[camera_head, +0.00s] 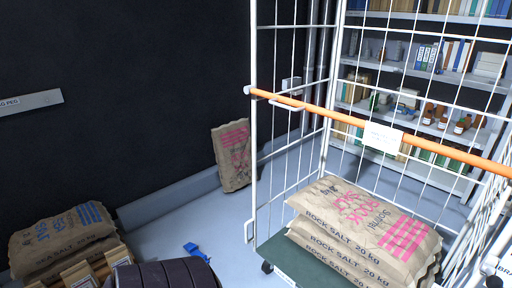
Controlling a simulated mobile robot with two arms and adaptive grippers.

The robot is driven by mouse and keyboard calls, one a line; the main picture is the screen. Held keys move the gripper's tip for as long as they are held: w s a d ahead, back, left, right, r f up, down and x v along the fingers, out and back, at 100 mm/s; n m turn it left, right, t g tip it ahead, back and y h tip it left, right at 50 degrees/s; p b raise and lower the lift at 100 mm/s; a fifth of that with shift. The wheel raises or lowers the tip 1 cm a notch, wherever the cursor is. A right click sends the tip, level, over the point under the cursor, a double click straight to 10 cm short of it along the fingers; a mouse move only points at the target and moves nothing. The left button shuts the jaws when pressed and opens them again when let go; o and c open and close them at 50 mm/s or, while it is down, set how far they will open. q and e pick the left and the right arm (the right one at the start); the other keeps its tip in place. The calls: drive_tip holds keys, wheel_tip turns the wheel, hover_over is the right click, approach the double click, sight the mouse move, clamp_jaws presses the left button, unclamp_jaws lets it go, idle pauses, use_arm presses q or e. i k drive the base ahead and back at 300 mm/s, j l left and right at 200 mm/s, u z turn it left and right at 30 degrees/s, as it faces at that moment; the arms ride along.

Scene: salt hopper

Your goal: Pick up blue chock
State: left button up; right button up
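The blue chock (197,251) lies on the grey floor near the lower middle of the head view. It sits left of the wire cage trolley and just beyond a dark ribbed shape at the bottom edge. It is small in the picture, and its lower end is close to that dark shape, which may cover part of it. Neither of my grippers shows in the head view.
A cage trolley with an orange bar (335,118) holds stacked rock salt bags (345,225) on a green deck (296,262). Sea salt bags (60,238) lie lower left. One bag (232,156) leans on the wall. Shelves (420,70) stand behind.

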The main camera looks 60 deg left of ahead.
sight(191, 248)
drive_tip(key=u, duration=2.6)
drive_tip(key=z, duration=1.55)
drive_tip(key=u, duration=1.55)
drive_tip(key=i+j+z, duration=0.3)
drive_tip(key=i+j, duration=0.15)
drive_tip(key=i, duration=0.25)
drive_tip(key=i+j+z, duration=0.35)
drive_tip(key=i+j, duration=0.3)
